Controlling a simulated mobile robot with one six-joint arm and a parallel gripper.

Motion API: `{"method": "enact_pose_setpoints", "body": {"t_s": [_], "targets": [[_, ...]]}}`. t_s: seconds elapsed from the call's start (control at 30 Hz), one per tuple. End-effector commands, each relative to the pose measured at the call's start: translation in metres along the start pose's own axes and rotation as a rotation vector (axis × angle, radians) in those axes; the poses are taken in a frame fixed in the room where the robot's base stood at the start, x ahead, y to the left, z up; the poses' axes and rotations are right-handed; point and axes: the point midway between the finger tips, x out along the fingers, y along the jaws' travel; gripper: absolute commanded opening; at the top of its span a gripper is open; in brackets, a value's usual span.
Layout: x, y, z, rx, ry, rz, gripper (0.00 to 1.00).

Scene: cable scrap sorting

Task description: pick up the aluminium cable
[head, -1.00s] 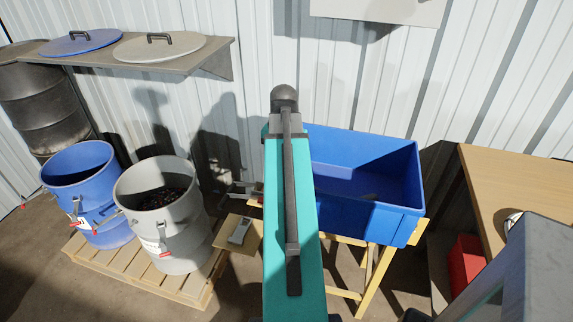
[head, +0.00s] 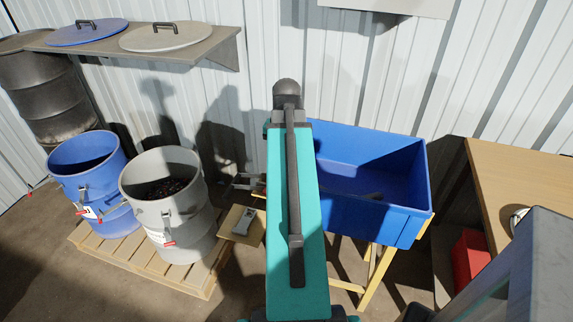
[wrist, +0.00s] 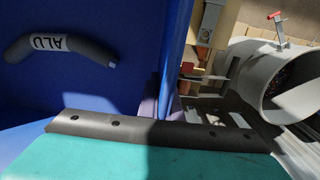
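The aluminium cable (wrist: 60,46) shows in the wrist view as a short, bent, dark grey piece with a white ALU label. It lies inside the blue bin (head: 372,221); in the head view a small dark bit of it (head: 372,196) shows on the bin floor, partly hidden by the bin's front wall.
The blue bin stands on a yellow wooden stand (head: 375,278). A grey drum (head: 190,235) with dark scrap and a blue drum (head: 72,178) stand on a pallet at left. A wooden table (head: 520,180) and a red box (head: 470,258) are at right.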

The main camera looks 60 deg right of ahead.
Motion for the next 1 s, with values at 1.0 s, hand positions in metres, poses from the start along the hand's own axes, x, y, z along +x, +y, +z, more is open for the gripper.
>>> {"method": "enact_pose_setpoints", "body": {"t_s": [1.0], "targets": [[-0.003,-0.084,0.019,-0.293,0.003,0.006,0.00]]}}
